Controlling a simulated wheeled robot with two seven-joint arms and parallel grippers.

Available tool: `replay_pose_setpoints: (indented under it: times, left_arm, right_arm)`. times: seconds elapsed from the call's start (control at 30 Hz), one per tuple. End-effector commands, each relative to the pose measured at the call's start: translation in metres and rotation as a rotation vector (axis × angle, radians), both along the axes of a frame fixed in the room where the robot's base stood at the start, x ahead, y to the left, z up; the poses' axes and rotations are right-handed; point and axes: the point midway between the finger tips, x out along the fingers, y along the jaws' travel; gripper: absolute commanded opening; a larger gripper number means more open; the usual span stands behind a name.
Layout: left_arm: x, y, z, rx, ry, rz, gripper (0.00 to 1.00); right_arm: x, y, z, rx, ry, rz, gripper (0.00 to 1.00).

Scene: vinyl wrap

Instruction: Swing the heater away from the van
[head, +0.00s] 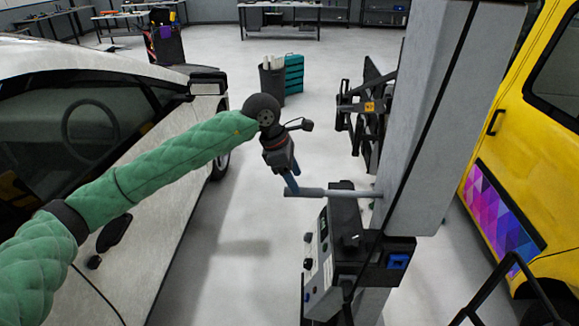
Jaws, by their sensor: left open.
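The yellow van (555,140) stands at the right, with a purple and blue patterned panel (505,205) on its side. The heater (425,120) appears to be the tall grey post left of the van, with a control box (335,255) low on it. A grey bar handle (335,192) sticks out leftward from it. My left gripper (291,184) is open at the free left end of this handle, pointing down. I cannot tell whether its fingers touch the bar. My right gripper is out of view.
A silver car (170,190) fills the left side, close under my left arm. A black jointed frame (370,115) stands behind the post. A dark bin (272,80) and teal drawers (293,74) stand farther back. The floor between car and post is clear.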

Motion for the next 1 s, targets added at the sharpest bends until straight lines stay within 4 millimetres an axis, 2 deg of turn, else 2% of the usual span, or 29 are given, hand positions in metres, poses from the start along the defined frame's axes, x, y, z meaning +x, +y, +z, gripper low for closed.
replay_pose_setpoints:
  times: [0.3,0.5,0.97,1.0]
  left_arm:
    - [0.000,-0.015,-0.035,-0.001,0.001,0.001,0.58]
    - [0.000,-0.022,-0.050,-0.002,0.000,0.000,0.58]
    - [0.000,-0.024,-0.057,-0.002,-0.001,0.001,0.58]
    - [0.000,-0.024,-0.057,-0.002,-0.001,0.001,0.54]
  right_arm:
    - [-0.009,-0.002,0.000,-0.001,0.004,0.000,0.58]
    - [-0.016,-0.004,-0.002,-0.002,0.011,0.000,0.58]
    - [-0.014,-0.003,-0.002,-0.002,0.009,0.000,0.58]
    - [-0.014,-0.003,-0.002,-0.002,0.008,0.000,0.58]
